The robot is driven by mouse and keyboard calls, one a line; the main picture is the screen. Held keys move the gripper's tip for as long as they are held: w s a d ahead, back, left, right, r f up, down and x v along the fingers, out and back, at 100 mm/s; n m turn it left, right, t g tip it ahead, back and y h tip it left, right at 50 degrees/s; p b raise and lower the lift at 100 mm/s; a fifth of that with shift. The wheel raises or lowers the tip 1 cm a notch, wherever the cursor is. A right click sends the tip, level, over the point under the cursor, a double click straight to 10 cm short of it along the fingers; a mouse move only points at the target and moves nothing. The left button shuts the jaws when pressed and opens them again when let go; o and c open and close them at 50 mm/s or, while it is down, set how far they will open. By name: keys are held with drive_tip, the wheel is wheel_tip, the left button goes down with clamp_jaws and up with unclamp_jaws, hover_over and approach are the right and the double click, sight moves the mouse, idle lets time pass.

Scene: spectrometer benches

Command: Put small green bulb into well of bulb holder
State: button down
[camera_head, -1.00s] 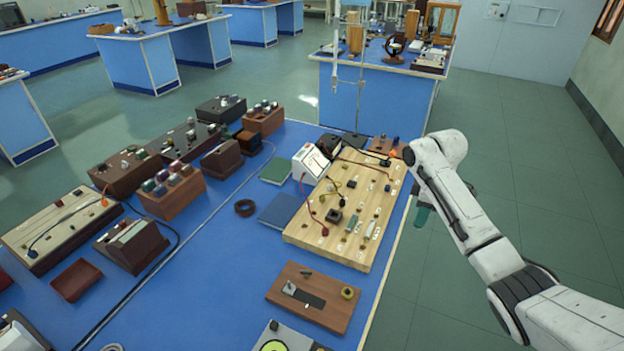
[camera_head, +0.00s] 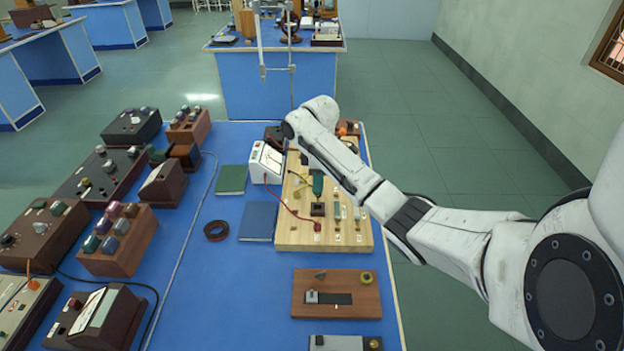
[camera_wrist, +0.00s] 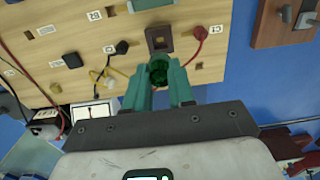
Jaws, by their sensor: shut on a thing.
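The small green bulb (camera_wrist: 158,75) sits between the teal fingertips of my gripper (camera_wrist: 158,68) in the wrist view. The fingers are shut on it. The bulb holder (camera_wrist: 158,32) is a small brown square block on the wooden board, just beyond the bulb in that view, with its dark well showing. In the head view the holder (camera_head: 317,210) stands on the board, just below my gripper (camera_head: 318,188) in the picture. The bulb is above the board and apart from the holder in the wrist view; in the head view I cannot make it out.
The wooden board (camera_head: 290,238) carries wires, small components and labels. A red plug (camera_wrist: 201,32) and lead stand beside the holder, and yellow wires (camera_wrist: 103,75) loop at the other side. A white meter (camera_head: 266,162) stands at the board's left edge. Blue table shows in front.

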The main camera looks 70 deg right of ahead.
sight(318, 195)
drive_tip(key=shift+f+b, duration=2.15)
drive_tip(key=shift+f, duration=0.05)
drive_tip(key=shift+f+b, duration=0.35)
drive_tip(key=shift+f, duration=0.6)
drive_tip(key=c, duration=0.9)
unclamp_jaws()
wheel_tip(318, 195, up, 11)
drive_tip(key=p, duration=0.3)
drive_tip(key=shift+f, duration=0.1)
drive_tip(key=shift+s, duration=0.1)
